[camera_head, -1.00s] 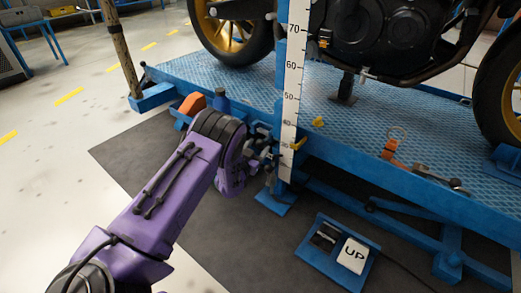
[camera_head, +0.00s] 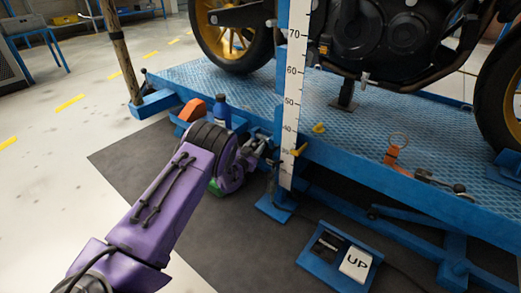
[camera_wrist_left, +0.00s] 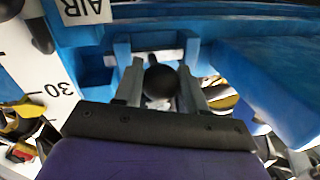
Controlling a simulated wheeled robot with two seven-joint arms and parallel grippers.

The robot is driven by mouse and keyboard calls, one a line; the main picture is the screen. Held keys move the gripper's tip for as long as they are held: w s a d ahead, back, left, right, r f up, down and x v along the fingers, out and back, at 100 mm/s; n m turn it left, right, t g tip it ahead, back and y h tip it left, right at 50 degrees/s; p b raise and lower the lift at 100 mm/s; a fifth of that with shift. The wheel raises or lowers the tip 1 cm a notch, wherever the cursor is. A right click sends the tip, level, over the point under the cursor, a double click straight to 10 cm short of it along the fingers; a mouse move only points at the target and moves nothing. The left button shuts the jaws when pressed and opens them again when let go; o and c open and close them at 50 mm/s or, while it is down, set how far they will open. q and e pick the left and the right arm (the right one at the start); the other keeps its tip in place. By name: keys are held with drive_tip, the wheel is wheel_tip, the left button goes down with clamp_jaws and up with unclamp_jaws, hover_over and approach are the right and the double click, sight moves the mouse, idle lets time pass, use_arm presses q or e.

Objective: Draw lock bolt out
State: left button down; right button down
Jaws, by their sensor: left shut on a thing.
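The lock bolt's round black knob (camera_wrist_left: 160,81) sits between the two grey fingers of my left gripper (camera_wrist_left: 163,90) in the left wrist view. The gripper is shut on the knob. A pale metal rod (camera_wrist_left: 146,58) lies behind the knob, between the blue bracket lugs; how far it reaches into the bracket is hidden. In the head view my left gripper (camera_head: 259,150) is at the lift's side, just left of the blue post with the height scale (camera_head: 291,105). The knob cannot be made out there. My right gripper is not in view.
A motorcycle (camera_head: 380,45) stands on the blue lift platform (camera_head: 350,125). An orange strap piece (camera_head: 392,157) and a tool (camera_head: 440,181) lie near its edge. The UP pedal box (camera_head: 337,258) is on the dark mat.

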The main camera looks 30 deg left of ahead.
use_arm(q)
drive_tip(key=shift+a, duration=0.85)
drive_tip(key=shift+a+r, duration=0.1)
drive_tip(key=shift+a, duration=0.3)
drive_tip(key=c, duration=0.8)
unclamp_jaws()
drive_tip(key=shift+o, duration=0.5)
drive_tip(key=shift+a, duration=0.15)
